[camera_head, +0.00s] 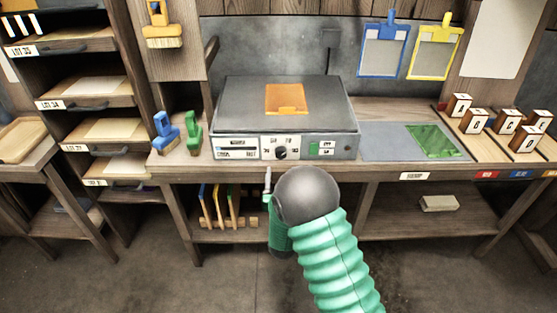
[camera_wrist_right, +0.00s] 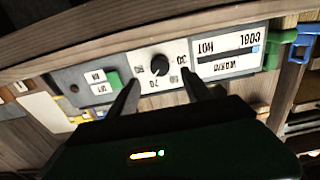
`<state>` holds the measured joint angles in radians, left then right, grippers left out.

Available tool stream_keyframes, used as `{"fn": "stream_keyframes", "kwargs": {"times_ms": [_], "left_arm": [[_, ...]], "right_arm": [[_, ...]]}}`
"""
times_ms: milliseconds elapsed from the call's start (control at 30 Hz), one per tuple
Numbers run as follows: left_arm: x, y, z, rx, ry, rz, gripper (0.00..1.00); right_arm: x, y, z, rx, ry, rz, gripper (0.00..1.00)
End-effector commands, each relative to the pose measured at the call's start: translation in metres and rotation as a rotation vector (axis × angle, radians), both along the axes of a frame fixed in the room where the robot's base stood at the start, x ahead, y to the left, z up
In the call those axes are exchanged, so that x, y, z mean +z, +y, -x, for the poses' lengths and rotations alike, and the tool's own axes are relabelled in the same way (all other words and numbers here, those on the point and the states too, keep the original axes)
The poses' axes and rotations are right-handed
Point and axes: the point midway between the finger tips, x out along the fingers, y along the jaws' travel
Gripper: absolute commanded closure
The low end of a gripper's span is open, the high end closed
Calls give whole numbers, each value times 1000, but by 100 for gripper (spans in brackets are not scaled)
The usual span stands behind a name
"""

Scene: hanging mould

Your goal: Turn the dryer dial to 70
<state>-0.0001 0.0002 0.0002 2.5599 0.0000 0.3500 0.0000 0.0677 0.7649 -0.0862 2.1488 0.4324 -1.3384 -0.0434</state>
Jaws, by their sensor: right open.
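The dryer (camera_head: 300,112) is a grey box on the bench with an orange sheet on its top. Its black dial (camera_head: 281,153) sits on a white plate in the middle of the front panel. In the right wrist view the dial (camera_wrist_right: 159,66) appears upside down, with numbers around it, 70 among them; where its pointer stands is too small to tell. My right gripper (camera_wrist_right: 158,85) is open, its two dark fingers either side of the dial's line and apart from it. In the head view my right arm (camera_head: 330,235) partly hides this gripper below the bench edge. My left gripper is not seen.
Left of the dryer stand a blue brush (camera_head: 165,133) and a green brush (camera_head: 193,133). A green patch (camera_head: 433,140) and lettered wooden blocks (camera_head: 473,121) lie to the right. The bench's front edge (camera_head: 400,172) runs just below the panel.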

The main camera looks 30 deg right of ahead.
Motion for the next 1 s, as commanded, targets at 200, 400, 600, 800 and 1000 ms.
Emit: {"fn": "stream_keyframes", "kwargs": {"times_ms": [200, 400, 600, 800, 1000], "left_arm": [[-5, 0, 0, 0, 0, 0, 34], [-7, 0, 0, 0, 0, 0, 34], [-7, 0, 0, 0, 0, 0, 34], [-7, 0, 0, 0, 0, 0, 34], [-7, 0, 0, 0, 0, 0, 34]], "right_arm": [[-1, -27, -44, -1, -2, -1, 42], [0, -38, -62, 0, -1, -2, 42], [0, -39, -64, 1, 0, -2, 42], [0, -39, -64, 1, 0, -2, 60], [0, -38, -64, 1, -1, -3, 86]]}}
